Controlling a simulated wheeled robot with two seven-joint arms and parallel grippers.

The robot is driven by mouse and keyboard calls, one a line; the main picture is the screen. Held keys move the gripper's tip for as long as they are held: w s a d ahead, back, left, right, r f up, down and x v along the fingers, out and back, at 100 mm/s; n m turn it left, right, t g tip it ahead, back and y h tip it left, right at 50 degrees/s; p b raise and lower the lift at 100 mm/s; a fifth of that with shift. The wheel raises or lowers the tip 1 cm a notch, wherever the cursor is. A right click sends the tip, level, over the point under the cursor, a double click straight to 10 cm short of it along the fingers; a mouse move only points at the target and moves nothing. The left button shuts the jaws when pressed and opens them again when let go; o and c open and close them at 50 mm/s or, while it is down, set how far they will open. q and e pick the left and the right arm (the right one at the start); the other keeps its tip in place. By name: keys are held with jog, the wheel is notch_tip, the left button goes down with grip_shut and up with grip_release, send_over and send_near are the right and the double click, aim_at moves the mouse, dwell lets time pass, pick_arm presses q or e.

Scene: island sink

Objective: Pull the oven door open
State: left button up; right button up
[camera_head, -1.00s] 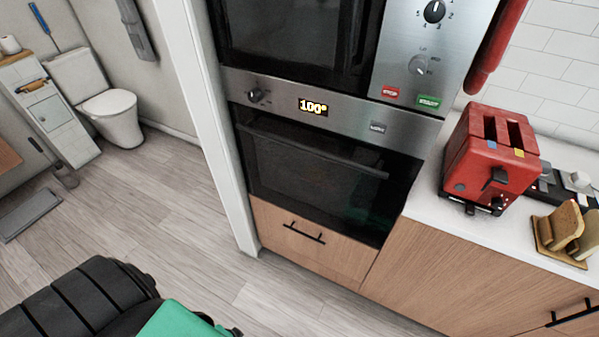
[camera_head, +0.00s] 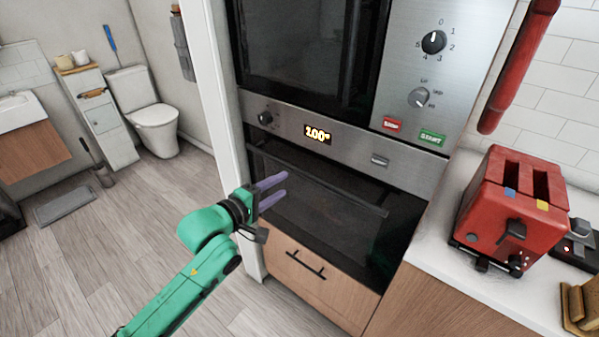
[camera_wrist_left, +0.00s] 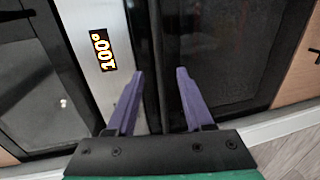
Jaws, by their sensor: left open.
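The oven door (camera_head: 345,225) is dark glass below the steel control panel and is shut. Its dark handle bar (camera_head: 345,190) runs across the top of the door. My left gripper (camera_head: 286,183), with purple fingers, is open in front of the door's left part, near the handle. In the left wrist view, the handle bar (camera_wrist_left: 158,45) runs between the two open fingers (camera_wrist_left: 160,73). Whether the fingers reach around the bar or stop short of it I cannot tell. My right gripper is not in view.
The panel display (camera_head: 317,135) reads 100°. A microwave (camera_head: 310,50) sits above the oven and a wooden drawer (camera_head: 310,275) below. A red toaster (camera_head: 510,205) stands on the counter at right.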

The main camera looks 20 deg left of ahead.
aim_at(302, 175)
pick_arm(q)
jog(key=p+x, duration=0.1)
jog(key=x, duration=0.9)
jog(key=shift+d, duration=0.15)
grip_shut()
dwell(0.8)
